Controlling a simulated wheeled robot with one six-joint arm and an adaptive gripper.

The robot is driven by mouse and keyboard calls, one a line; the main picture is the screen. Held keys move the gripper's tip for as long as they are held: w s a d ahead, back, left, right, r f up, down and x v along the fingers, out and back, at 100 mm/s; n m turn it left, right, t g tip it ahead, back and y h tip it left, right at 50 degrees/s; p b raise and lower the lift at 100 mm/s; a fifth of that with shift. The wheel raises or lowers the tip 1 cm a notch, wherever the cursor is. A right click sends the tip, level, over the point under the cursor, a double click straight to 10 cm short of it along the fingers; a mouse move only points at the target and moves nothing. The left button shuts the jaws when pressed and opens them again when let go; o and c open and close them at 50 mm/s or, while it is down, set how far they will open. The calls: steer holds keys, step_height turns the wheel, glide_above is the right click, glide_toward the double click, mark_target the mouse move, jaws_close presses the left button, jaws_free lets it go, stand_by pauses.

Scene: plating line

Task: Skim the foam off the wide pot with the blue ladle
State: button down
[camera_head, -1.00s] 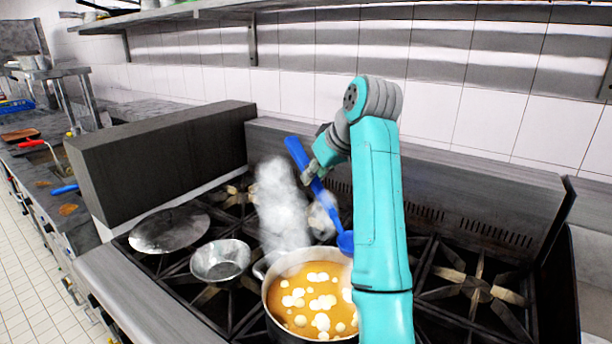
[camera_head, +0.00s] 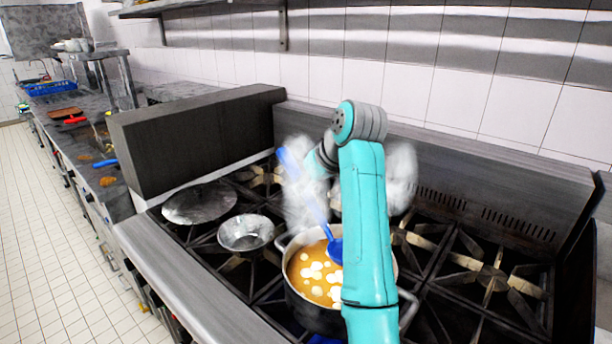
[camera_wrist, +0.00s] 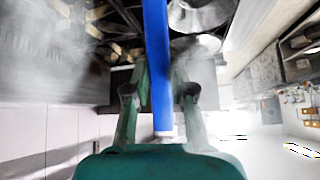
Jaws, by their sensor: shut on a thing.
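The wide pot (camera_head: 318,314) stands on the stove, filled with orange-brown broth dotted with white foam (camera_head: 317,268). My arm hides its right part. The blue ladle (camera_head: 316,208) slants down from upper left, its bowl (camera_head: 336,250) at the broth near the back right of the pot; I cannot tell how deep it is. My gripper (camera_wrist: 160,95) is shut on the ladle's handle (camera_wrist: 158,50), which runs between both fingers in the wrist view. In the head view the gripper is mostly veiled by steam and my arm.
A small metal bowl (camera_head: 246,233) sits left of the pot, with a flat round lid or pan (camera_head: 200,203) beyond it. A dark box-like block (camera_head: 195,140) borders the stove's left side. Burners at the right (camera_head: 490,275) are empty. Steam (camera_head: 303,185) rises behind the pot.

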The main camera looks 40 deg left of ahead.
mark_target(310, 206)
step_height(310, 206, down, 7)
stand_by(0.8)
steer(key=shift+r, duration=0.1)
steer(key=shift+s, duration=0.15)
